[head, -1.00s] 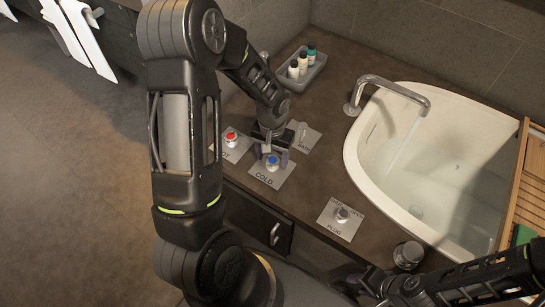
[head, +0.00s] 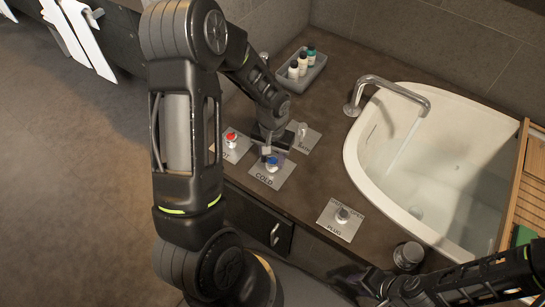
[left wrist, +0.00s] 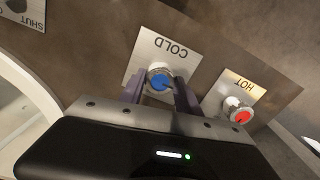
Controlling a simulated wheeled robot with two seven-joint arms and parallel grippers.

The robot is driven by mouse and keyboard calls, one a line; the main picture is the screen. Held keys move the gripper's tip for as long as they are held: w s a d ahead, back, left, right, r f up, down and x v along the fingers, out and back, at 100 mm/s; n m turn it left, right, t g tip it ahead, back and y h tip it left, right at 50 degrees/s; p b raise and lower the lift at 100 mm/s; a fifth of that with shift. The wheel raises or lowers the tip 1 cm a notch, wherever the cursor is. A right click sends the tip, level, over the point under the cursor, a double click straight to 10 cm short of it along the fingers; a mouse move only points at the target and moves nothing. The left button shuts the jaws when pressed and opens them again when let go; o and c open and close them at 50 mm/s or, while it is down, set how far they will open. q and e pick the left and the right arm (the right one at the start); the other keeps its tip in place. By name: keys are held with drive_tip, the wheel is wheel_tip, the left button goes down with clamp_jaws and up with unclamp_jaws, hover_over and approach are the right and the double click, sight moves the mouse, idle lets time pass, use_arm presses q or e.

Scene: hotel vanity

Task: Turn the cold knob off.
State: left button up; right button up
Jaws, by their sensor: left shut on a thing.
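The cold knob (head: 272,163) is a small metal knob with a blue cap on a plate marked COLD (head: 266,180). It also shows in the left wrist view (left wrist: 160,80). My left gripper (head: 270,157) reaches down from behind it, and its purple fingers stand on both sides of the knob, shut on it. A thin stream of water (head: 411,137) runs from the spout (head: 392,86) into the white basin (head: 354,150). My right gripper (head: 376,288) is low at the bottom right; its jaw opening cannot be made out.
The red-capped hot knob (head: 231,138) sits close beside the cold one, with the BATH plate (head: 306,140) behind. The PLUG knob (head: 343,214) is to the front right. A tray of small bottles (head: 283,83) stands at the back. A wooden rack (head: 520,190) lies across the basin's right.

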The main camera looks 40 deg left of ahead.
use_arm(q)
clamp_jaws()
drive_tip(key=shift+m, duration=0.6)
drive_tip(key=m, duration=0.3)
drive_tip(key=shift+m, duration=0.3)
drive_tip(key=m, duration=0.4)
drive_tip(key=m+p, duration=0.1)
drive_tip(key=m, duration=0.3)
drive_tip(key=m+p, duration=0.1)
drive_tip(key=m, duration=0.4)
drive_tip(key=shift+p, duration=0.35)
